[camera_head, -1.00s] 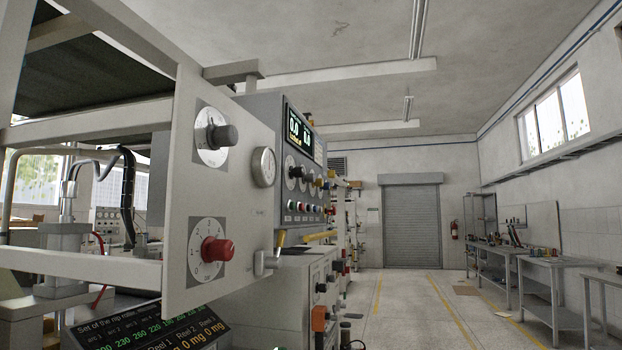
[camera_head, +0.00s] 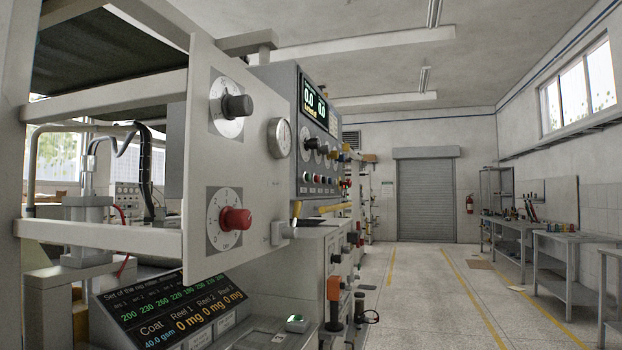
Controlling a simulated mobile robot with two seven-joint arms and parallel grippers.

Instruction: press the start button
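The machine's grey control panel (camera_head: 312,132) faces right, seen at a steep angle. It carries a lit display (camera_head: 314,103), a row of dark knobs and a row of small coloured push buttons (camera_head: 319,178), green, red and white among them. A separate green button (camera_head: 296,321) sits on a small light housing low at the bottom centre. The labels are too small to read, so I cannot tell which is the start button. Neither of my grippers shows.
A nearer pale plate (camera_head: 240,150) carries a black knob (camera_head: 237,105), a red knob (camera_head: 235,218) and a gauge (camera_head: 280,138). A tilted screen (camera_head: 180,310) stands low left.

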